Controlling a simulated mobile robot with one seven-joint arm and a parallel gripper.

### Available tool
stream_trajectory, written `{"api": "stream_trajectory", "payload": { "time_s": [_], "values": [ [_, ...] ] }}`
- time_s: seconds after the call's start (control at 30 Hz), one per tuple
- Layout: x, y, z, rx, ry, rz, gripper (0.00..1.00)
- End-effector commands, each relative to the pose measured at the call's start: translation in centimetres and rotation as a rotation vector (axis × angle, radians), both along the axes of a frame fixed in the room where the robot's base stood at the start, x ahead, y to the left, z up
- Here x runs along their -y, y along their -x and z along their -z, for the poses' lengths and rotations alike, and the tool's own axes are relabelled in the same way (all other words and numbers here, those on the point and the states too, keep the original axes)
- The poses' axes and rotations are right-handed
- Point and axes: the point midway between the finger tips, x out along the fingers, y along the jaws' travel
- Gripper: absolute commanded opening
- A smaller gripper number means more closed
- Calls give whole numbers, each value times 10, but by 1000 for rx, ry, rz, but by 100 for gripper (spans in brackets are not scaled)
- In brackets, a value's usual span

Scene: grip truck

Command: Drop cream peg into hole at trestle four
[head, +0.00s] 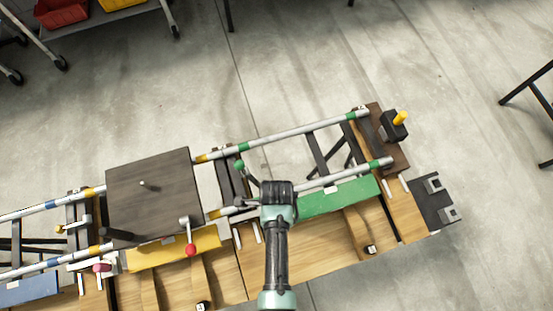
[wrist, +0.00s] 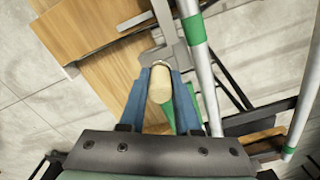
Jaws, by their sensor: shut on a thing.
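My gripper (wrist: 160,80) has its blue fingers shut on the cream peg (wrist: 160,88) in the wrist view. I cannot tell whether the peg touches the bracket, and no open hole is clear there. In the head view my wrist is over the front rail, left of the green panel (head: 338,196); my fingers and the held peg are hidden. The right-end trestle (head: 392,150) stands farther right; I cannot read trestle numbers.
Two silver rails with coloured bands (head: 300,132) run across the trestles. A dark square board (head: 155,185) lies over them at left. A black block with an orange peg (head: 400,118) stands at the right end. Wooden planks (head: 300,262) lie along the front.

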Motion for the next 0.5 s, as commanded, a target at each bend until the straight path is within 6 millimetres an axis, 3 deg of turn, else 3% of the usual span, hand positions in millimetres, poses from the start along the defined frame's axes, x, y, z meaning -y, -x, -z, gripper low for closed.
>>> {"api": "stream_trajectory", "payload": {
  "time_s": [0.43, 0.47, 0.5],
  "values": [
    [0, 0, 5, 1, 0, 0, 1],
    [0, 0, 5, 1, 0, 0, 35],
    [0, 0, 5, 1, 0, 0, 42]
  ]
}}
